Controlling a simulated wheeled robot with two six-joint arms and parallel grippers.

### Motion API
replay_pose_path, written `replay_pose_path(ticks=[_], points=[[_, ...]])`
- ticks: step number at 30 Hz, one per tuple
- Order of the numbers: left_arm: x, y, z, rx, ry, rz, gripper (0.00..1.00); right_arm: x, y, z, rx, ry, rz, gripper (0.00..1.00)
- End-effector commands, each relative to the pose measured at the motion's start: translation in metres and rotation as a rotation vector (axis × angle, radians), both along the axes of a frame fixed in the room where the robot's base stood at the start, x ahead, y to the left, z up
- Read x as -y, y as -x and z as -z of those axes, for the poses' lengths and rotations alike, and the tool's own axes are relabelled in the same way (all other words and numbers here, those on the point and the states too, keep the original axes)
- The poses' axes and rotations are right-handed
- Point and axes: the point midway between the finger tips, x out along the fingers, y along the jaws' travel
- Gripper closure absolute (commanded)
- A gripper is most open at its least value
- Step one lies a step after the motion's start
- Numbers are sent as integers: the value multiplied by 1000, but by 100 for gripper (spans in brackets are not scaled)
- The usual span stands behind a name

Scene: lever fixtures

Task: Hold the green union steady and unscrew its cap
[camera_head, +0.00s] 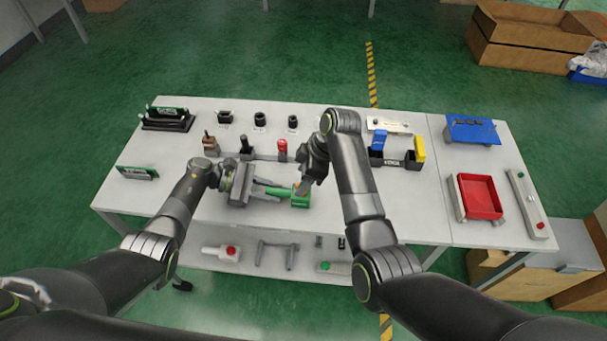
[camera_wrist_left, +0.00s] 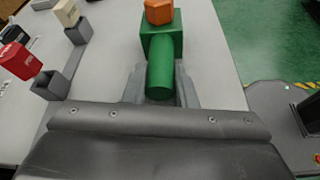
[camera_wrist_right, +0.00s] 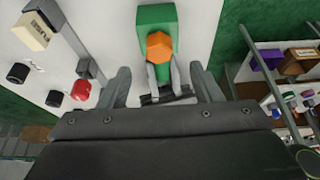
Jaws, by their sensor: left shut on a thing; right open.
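The green union has a square body (camera_head: 300,201) and a round green stem (camera_wrist_left: 160,76). It sits near the table's front edge in the head view. Its orange hexagonal cap (camera_wrist_right: 159,46) is on the body; it also shows in the left wrist view (camera_wrist_left: 159,11). My left gripper (camera_wrist_left: 160,92) is shut on the green stem, one finger on each side. My right gripper (camera_wrist_right: 160,70) is open and empty, with its fingers spread wide near the cap and apart from it. In the head view the right wrist is beside and above the union, and the cap is hard to make out.
A fixture with a red-topped piece (camera_head: 282,146) stands behind the union. A black holder (camera_head: 404,160) with blue and yellow pieces is right of my right arm. A red tray (camera_head: 479,196) lies at the right.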

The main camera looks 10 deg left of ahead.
Motion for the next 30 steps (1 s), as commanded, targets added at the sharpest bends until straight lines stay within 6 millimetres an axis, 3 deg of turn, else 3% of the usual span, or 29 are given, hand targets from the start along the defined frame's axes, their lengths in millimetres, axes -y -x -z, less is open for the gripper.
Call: replay_pose_path(ticks=[8, 30], points=[[0, 0, 0, 0, 0, 0, 100, 0, 0, 2, -1, 0, -4, 42], [0, 0, 0, 0, 0, 0, 100, 0, 0, 31, -1, 1, -5, 42]])
